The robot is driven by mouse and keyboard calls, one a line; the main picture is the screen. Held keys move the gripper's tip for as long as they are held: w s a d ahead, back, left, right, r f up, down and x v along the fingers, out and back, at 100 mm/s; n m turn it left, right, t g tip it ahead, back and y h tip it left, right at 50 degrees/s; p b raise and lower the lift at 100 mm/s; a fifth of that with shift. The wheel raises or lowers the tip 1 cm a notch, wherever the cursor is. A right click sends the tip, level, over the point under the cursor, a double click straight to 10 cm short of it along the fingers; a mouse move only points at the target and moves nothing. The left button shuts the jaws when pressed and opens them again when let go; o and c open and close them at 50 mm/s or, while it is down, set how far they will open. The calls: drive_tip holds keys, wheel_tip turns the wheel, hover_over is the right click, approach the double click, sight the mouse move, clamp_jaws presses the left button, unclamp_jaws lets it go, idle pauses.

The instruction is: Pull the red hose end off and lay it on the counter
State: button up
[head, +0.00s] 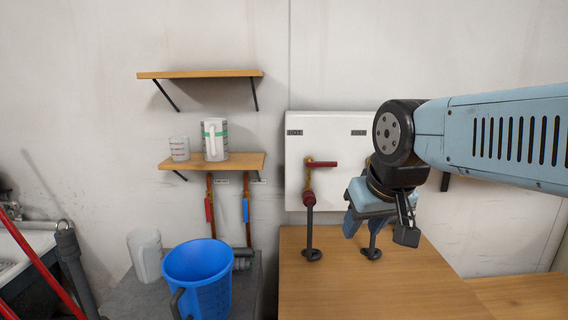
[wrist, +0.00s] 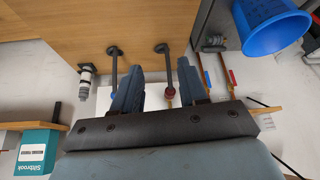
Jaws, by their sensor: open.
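The red hose end (head: 309,198) is a dark red collar on the tap under the HOT label, at the left of a white wall panel (head: 331,122). Its dark hose (head: 310,225) runs down to a ring on the wooden counter (head: 330,290). My gripper (head: 366,228) is open and empty, to the right of it in the head view. In the wrist view the red hose end (wrist: 169,93) shows between the fingers of my gripper (wrist: 159,65), beyond them and apart. A second hose (head: 372,245) is mostly hidden behind my gripper.
A shelf (head: 225,163) holds two measuring cups. The counter's front is clear.

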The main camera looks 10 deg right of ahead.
drive_tip(key=shift+o, duration=1.4)
drive_tip(key=shift+w+r, duration=0.15)
drive_tip(key=shift+w, duration=0.05)
drive_tip(key=shift+o, duration=1.3)
drive_tip(key=w+r+g+h, duration=0.1)
drive_tip(key=w+r+h, duration=0.1)
drive_tip(key=w, duration=1.1)
drive_tip(key=shift+w+a+r+m+g, duration=0.2)
drive_tip(key=shift+w+r+m+g, duration=0.15)
drive_tip(key=shift+r, duration=0.25)
drive_tip(key=h, duration=0.3)
approach(307, 194)
drive_tip(key=shift+m, duration=0.35)
drive_tip(key=x, duration=1)
drive_tip(key=shift+a, duration=0.1)
drive_tip(key=c, duration=1.2)
